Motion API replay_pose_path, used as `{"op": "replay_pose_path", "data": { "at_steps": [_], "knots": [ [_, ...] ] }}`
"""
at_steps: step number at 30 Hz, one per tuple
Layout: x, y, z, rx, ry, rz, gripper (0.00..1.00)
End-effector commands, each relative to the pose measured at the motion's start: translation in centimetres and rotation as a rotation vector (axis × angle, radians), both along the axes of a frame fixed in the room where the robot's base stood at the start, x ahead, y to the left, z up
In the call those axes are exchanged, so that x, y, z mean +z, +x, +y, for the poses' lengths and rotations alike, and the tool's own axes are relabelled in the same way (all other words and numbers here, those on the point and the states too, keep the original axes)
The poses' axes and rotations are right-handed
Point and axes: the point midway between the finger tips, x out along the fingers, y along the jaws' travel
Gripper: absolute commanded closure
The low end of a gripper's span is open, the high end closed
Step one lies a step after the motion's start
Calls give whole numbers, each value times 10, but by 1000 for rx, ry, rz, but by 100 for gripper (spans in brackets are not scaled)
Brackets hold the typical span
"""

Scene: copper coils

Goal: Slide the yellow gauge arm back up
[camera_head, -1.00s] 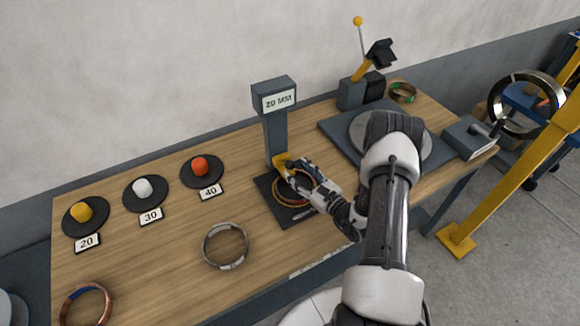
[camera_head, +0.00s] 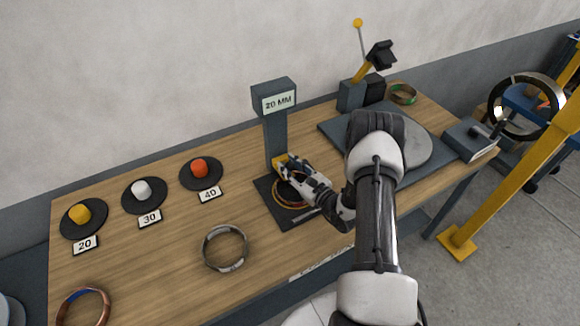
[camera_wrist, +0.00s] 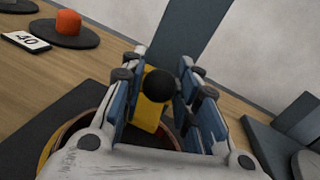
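The gauge is a dark grey column (camera_head: 275,140) with a display reading "20 MM" (camera_head: 278,101). Its yellow gauge arm (camera_head: 279,160) is low on the column, just above a copper coil (camera_head: 280,198) lying on the dark base plate (camera_head: 301,218). In the wrist view the yellow arm (camera_wrist: 148,112) carries a black round knob (camera_wrist: 158,84). My gripper (camera_head: 285,168) is at the arm; in the wrist view its fingers (camera_wrist: 160,88) stand on either side of the knob, with small gaps visible. My gripper hides much of the coil.
Yellow (camera_head: 80,213), white (camera_head: 143,188) and orange (camera_head: 200,167) pegs stand on black discs at left. A silver-banded coil (camera_head: 226,248) and a copper coil (camera_head: 83,305) lie in front. A turntable machine (camera_head: 415,150) is at right. Wood behind the pegs is clear.

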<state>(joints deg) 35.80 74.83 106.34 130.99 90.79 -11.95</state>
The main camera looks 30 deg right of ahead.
Motion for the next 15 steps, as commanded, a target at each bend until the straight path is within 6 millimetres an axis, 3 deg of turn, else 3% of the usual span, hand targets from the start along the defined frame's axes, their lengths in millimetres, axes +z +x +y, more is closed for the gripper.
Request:
{"op": "replay_pose_path", "data": {
  "at_steps": [11,15],
  "knots": [
    [0,0,0,0,0,1,99],
    [0,0,0,0,0,1,100]
  ]
}}
